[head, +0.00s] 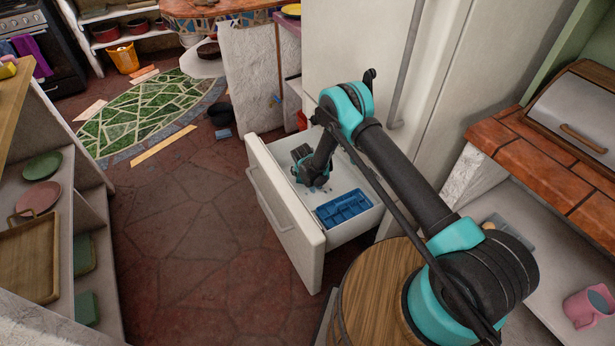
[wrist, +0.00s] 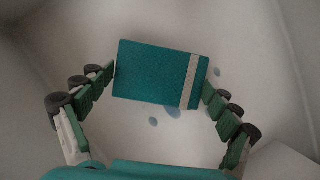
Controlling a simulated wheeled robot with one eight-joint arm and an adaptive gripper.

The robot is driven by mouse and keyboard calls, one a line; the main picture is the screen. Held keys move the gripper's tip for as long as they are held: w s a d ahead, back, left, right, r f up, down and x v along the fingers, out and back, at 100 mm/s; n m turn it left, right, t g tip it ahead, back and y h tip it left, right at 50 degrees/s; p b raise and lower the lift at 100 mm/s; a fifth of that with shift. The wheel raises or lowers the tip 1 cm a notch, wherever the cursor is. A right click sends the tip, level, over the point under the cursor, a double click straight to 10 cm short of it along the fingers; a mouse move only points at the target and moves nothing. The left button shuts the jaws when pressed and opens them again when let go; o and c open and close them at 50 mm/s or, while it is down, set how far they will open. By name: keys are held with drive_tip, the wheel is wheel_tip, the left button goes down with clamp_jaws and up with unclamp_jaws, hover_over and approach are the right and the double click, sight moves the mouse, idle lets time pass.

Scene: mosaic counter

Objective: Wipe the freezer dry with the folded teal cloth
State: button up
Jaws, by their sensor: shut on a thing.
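The freezer (head: 285,212) is a white drawer pulled out at the bottom of the tall white fridge. My gripper (wrist: 160,88) is inside the drawer and shut on the folded teal cloth (wrist: 150,75), a flat teal rectangle with one pale stripe near its right end. The fingers touch the cloth at its left and right ends. Several bluish wet spots (wrist: 172,112) show on the white drawer floor beside and below the cloth. In the head view my wrist hides the cloth, and small spots show near it.
A blue ice tray (head: 343,209) lies in the front right part of the drawer. A round wooden barrel top (head: 375,295) stands close to the drawer's right. Shelves with plates (head: 40,200) are on the left. The stone floor (head: 180,240) between is clear.

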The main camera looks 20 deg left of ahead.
drive_tip(key=shift+s+d+f, duration=0.1)
drive_tip(key=shift+s+d, duration=1)
drive_tip(key=shift+d, duration=0.25)
drive_tip(key=shift+w+d+f, duration=0.2)
drive_tip(key=shift+w+d, duration=0.45)
drive_tip(key=shift+w, duration=0.1)
drive_tip(key=shift+w+d+f, duration=0.15)
drive_tip(key=shift+w+d, duration=0.45)
drive_tip(key=shift+w, duration=0.15)
drive_tip(key=shift+r, duration=3.05)
drive_tip(key=shift+r, duration=0.1)
drive_tip(key=shift+r, duration=1.4)
